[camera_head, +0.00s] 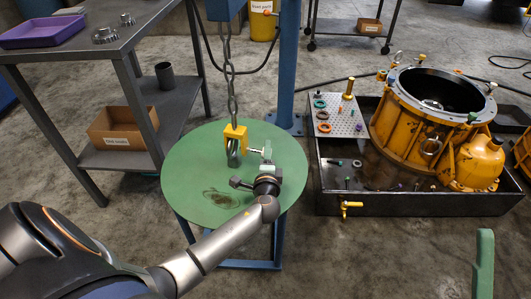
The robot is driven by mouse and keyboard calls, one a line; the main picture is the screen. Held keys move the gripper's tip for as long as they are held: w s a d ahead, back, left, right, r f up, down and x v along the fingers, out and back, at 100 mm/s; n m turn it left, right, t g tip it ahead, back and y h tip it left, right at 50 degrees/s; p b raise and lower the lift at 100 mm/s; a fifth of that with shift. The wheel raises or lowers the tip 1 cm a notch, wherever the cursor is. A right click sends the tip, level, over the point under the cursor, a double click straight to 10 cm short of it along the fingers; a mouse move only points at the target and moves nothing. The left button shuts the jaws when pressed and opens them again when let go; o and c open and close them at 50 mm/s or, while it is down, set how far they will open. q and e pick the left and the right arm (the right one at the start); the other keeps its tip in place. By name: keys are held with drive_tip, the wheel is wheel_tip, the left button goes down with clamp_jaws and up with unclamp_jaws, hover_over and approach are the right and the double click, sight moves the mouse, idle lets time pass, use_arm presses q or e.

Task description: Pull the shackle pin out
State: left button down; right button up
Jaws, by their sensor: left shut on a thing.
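A yellow block (236,132) hangs on a chain (228,70) over the round green table (190,170). A grey metal shackle (233,157) hangs below the block. The shackle pin (254,150) shows as a short, pale rod to the right of the shackle. My left gripper (266,152) comes in from the lower left, to the right of the shackle, and is shut on the pin's outer end. The fingertips hide part of the pin. I cannot tell how far the pin sits in the shackle. My right gripper is not in view.
A dark tray (340,204) at the right holds a yellow transmission housing (404,120) and a perforated plate (340,115) with small parts. A blue post (288,60) stands behind the table. A shelf bench at the left carries a purple tray (42,31) and a cardboard box (122,129).

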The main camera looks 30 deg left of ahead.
use_arm(q)
drive_tip(key=shift+w+d+r+h, duration=0.1)
drive_tip(key=shift+w+d+h, duration=0.15)
drive_tip(key=shift+d, duration=0.35)
drive_tip(key=c, duration=0.7)
unclamp_jaws()
drive_tip(key=shift+o, duration=1.3)
drive_tip(key=shift+s+a, duration=0.15)
drive_tip(key=shift+a, duration=0.1)
drive_tip(key=shift+s, duration=0.1)
drive_tip(key=p+v, duration=0.3)
drive_tip(key=v, duration=0.9)
drive_tip(key=shift+s+d, duration=0.15)
drive_tip(key=shift+d, duration=0.05)
